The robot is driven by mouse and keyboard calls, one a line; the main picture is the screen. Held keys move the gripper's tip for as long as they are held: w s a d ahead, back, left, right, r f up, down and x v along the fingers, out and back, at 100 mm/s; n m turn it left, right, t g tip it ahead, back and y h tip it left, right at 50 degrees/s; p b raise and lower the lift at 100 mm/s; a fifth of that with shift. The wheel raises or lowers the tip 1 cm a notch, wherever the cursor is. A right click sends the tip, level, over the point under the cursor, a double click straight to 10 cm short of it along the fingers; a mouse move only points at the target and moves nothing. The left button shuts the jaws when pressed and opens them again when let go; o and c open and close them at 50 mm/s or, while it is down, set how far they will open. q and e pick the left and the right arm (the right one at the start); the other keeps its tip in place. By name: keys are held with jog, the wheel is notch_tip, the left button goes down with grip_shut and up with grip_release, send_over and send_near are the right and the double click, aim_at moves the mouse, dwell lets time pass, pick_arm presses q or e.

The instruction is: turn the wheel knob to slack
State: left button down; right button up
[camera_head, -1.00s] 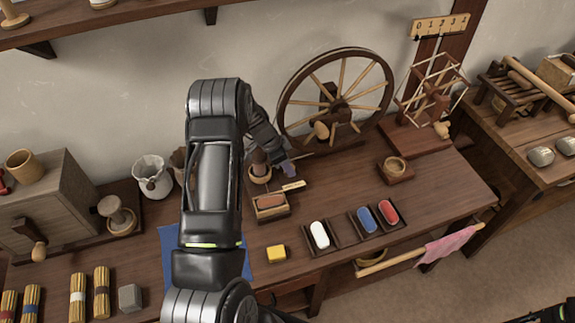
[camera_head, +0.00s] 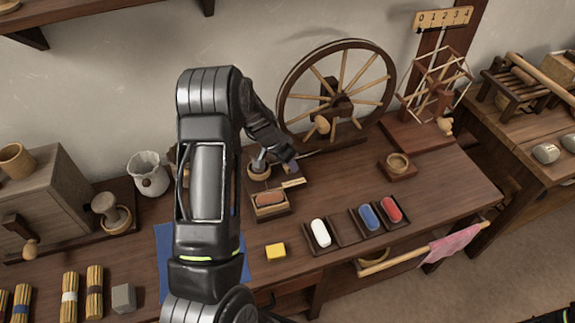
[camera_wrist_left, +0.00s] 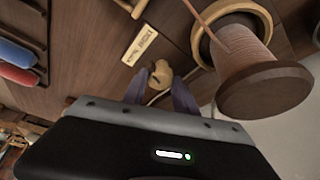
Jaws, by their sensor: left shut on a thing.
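The spinning wheel (camera_head: 335,97) stands at the back of the table, with a dark rim and pale spokes. A small pale wooden knob (camera_wrist_left: 159,73) shows in the left wrist view, between the fingers of my left gripper (camera_wrist_left: 161,78). The gripper is shut on it. In the head view my left gripper (camera_head: 291,168) is low in front of the wheel's left side and hides the knob. A cream label (camera_wrist_left: 140,46) lies close to the knob; its writing is too small to read. It also shows in the head view (camera_head: 293,183). My right gripper is not in view.
A thread-wound spool (camera_wrist_left: 245,55) in a wooden ring is close beside the left gripper. A block tray (camera_head: 270,210), a yellow block (camera_head: 276,251) and trays with white, blue and red pieces lie in front. A skein winder (camera_head: 434,95) stands right of the wheel.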

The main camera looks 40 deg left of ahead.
pick_arm(q)
jog(key=n+y, duration=0.1)
jog(key=n, duration=0.1)
jog(key=shift+d+r+n+p, duration=0.1)
jog(key=shift+d+n+p, duration=0.05)
jog(key=shift+n+p, duration=0.25)
jog(key=n+y+p, duration=0.1)
jog(key=n, duration=0.1)
jog(key=n+y+p, duration=0.1)
jog(key=n+p, duration=0.1)
jog(key=n, duration=0.1)
jog(key=shift+w+d+r+g, duration=0.1)
jog(key=shift+g, duration=0.2)
jog(key=n+y+p, duration=0.1)
jog(key=n, duration=0.2)
jog(key=shift+g, duration=0.3)
jog(key=shift+n+g+p, duration=0.3)
jog(key=shift+n+p, duration=0.1)
jog(key=shift+n, duration=0.6)
jog(key=shift+f, duration=0.2)
jog(key=c, duration=1)
grip_release()
